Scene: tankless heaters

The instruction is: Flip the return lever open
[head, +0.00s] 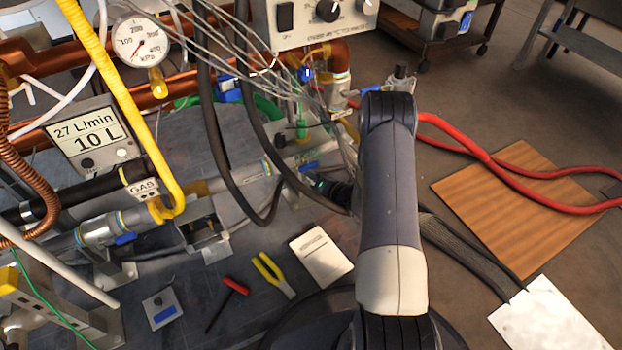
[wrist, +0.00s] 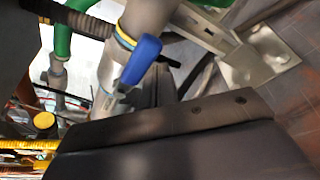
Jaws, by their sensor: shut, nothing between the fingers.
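A blue lever (wrist: 141,60) shows large in the wrist view, on a grey metal pipe fitting with a yellow and blue band. It stands along the pipe at a slant. In the head view, a small blue lever (head: 308,166) sits on the pipework just left of my arm. I cannot tell for sure which lever is the return one. My gripper (head: 318,183) reaches in among the pipes beside this lever, partly hidden by my own arm. It is shut and holds nothing. Whether it touches the lever is not clear.
Black hoses (head: 215,130) and thin grey wires hang close to my gripper. Another blue lever (head: 125,239) is at the lower left pipe. A pressure gauge (head: 140,42) and a yellow gas pipe (head: 120,90) stand left. Red hoses (head: 470,150) lie right.

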